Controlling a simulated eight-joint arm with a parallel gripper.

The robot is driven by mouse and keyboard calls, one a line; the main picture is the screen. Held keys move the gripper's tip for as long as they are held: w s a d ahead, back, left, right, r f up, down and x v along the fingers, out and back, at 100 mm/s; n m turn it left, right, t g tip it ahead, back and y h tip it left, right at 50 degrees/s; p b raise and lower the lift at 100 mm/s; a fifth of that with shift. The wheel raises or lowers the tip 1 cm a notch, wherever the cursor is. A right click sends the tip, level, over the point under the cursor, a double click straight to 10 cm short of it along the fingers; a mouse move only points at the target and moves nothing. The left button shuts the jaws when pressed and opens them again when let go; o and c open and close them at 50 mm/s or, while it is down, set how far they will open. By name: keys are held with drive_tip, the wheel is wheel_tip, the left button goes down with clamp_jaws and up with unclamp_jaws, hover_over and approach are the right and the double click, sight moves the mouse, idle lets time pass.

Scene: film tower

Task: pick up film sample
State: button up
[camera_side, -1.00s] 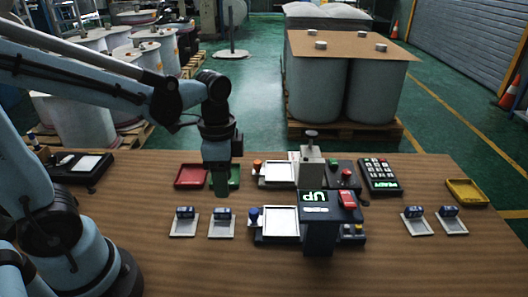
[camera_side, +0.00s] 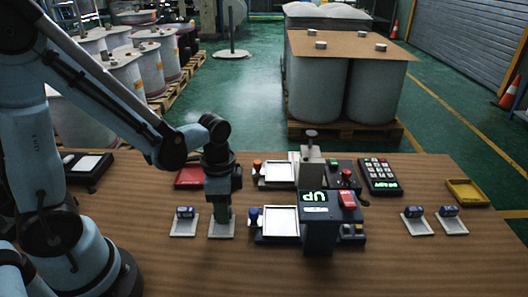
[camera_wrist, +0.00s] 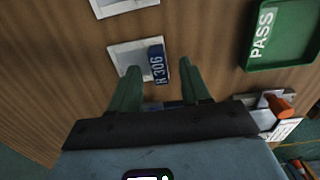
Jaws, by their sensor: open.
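The film sample (camera_wrist: 157,64) is a small block with a dark blue label reading "R 306". It sits on a white square pad (camera_wrist: 125,58) in the wrist view. My gripper (camera_side: 221,217) is open over this pad, and its green fingers reach down near the pad in the side view, hiding the sample there. In the wrist view the fingers lie on either side of the sample, with a gap at each side. Whether the tips are level with it I cannot tell. Similar samples stand on pads at left (camera_side: 185,212) and right (camera_side: 417,211).
A green PASS tray (camera_wrist: 285,55) lies at the right of the wrist view. In the side view, a red tray (camera_side: 189,177) is behind my gripper. A test device with a white plate (camera_side: 281,222) and a display stands close to its right. The wooden table's front is clear.

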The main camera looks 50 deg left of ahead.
drive_tip(key=shift+f, duration=0.15)
drive_tip(key=shift+c, duration=0.5)
clamp_jaws()
drive_tip(key=shift+r, duration=0.2)
